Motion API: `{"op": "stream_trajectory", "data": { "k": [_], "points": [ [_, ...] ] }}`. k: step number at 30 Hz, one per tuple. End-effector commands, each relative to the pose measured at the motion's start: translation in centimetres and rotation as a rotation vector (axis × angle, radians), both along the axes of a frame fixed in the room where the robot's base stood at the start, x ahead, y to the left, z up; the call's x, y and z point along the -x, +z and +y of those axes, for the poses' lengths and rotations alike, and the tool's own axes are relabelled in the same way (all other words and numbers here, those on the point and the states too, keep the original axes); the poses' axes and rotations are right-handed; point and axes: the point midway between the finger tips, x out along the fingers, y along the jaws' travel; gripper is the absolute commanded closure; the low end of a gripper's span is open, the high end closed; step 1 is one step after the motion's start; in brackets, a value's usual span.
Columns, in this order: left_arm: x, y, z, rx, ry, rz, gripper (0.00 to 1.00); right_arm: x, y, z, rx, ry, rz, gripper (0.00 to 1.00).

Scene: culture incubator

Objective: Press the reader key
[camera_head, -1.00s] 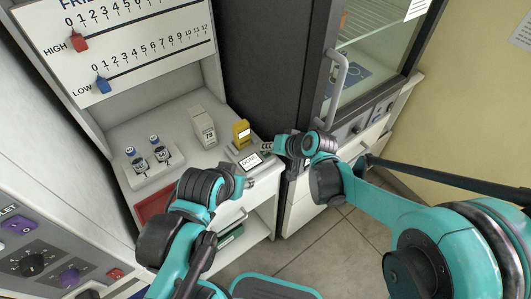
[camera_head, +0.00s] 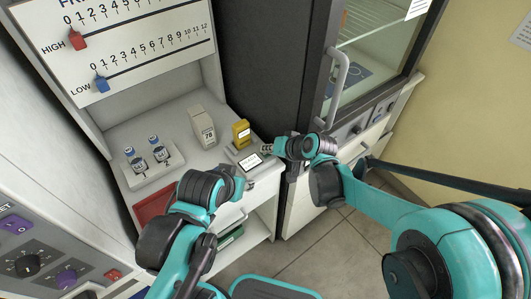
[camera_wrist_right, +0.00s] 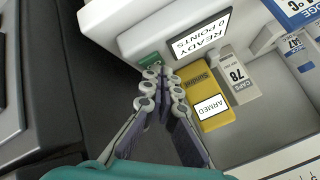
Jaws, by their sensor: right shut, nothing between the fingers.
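The reader (camera_head: 236,154) is a pale box near the counter's right edge, and it also shows in the wrist view (camera_wrist_right: 135,35). Its screen (camera_wrist_right: 201,35) reads "READY 0 POINTS". Its green key (camera_wrist_right: 149,60) lies just beyond the right gripper's fingertips, partly covered by them; I cannot tell whether they touch. My right gripper (camera_wrist_right: 162,75) is shut and empty, and in the head view (camera_head: 267,148) it reaches the reader from the right. A yellow logger (camera_wrist_right: 205,95) with an "ARMED" display stands beside the fingers. My left gripper (camera_head: 246,184) is in front of the reader, its fingers too small to judge.
A pale box marked 78 (camera_head: 203,128) stands behind the reader. Two vials sit in a white rack (camera_head: 153,178) at left. A red tray (camera_head: 153,207) lies in front. The dark cabinet (camera_head: 268,60) rises behind the right gripper.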

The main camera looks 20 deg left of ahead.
Motion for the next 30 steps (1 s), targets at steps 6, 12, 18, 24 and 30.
{"op": "stream_trajectory", "data": {
  "k": [6, 12, 18, 24, 30],
  "points": [
    [0.0, -0.1, 0.0, 0.000, 0.000, 0.000, 0.60, 0.0, -0.1, 0.0, 0.000, 0.000, 0.000, 1.00],
    [0.0, 0.0, 0.0, 0.000, 0.000, 0.000, 0.60, 0.0, 0.0, 0.0, 0.000, 0.001, 0.001, 1.00],
    [0.0, 0.8, 0.0, 0.000, 0.000, 0.000, 0.60, 0.0, 1.0, 0.0, 0.000, 0.001, 0.001, 1.00],
    [0.0, 1.2, 0.0, 0.000, 0.000, 0.000, 0.60, 0.0, 1.5, 0.0, 0.000, 0.000, 0.000, 1.00],
    [0.0, 1.1, 0.0, 0.000, 0.000, 0.000, 0.60, 0.0, 1.4, 0.0, 0.000, 0.000, 0.000, 1.00]
  ]
}}
